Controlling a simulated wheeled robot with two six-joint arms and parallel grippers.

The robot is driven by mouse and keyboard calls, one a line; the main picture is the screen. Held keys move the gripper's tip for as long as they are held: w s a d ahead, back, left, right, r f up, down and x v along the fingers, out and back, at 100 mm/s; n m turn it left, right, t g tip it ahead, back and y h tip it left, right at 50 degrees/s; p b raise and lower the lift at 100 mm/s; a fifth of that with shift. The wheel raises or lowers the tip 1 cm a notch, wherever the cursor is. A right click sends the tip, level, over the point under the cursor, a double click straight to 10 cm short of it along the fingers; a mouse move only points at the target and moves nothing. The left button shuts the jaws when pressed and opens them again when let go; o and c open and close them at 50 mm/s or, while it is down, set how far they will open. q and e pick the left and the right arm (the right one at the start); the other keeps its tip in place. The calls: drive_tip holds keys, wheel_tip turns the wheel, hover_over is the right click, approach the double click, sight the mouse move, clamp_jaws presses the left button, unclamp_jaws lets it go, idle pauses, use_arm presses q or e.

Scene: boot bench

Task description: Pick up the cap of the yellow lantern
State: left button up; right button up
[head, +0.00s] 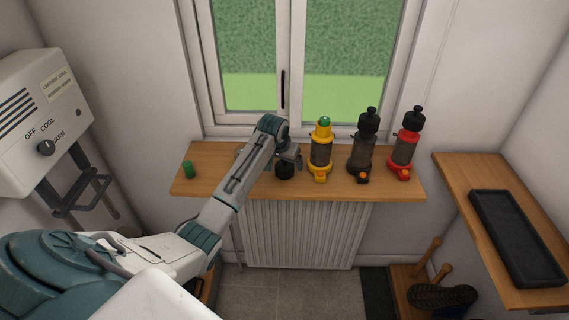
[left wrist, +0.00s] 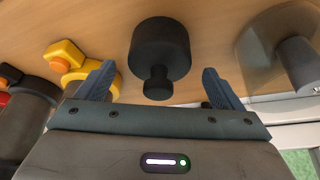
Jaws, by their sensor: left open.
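The yellow lantern (head: 320,152) stands upright on the wooden sill with a green piece (head: 324,121) showing at its top and no black cap on it. A loose black cap (head: 285,171) with a narrow knob sits on the sill just left of it. In the left wrist view the black cap (left wrist: 160,50) lies between and slightly beyond the fingertips. My left gripper (head: 289,162) is open and empty over the cap, one finger on each side in the left wrist view (left wrist: 158,78). Part of the yellow lantern (left wrist: 68,58) shows there too. My right gripper is not in view.
A black lantern (head: 362,152) and a red lantern (head: 405,150), both capped, stand right of the yellow one. A green cylinder (head: 188,169) stands at the sill's left end. A greyish see-through object (left wrist: 278,50) is beside the gripper. The window is behind.

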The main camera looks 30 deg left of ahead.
use_arm(q)
drive_tip(key=shift+w+f, duration=0.25)
drive_tip(key=shift+f, duration=0.35)
drive_tip(key=c, duration=1)
drive_tip(key=shift+c, duration=0.2)
drive_tip(key=shift+r, duration=0.1)
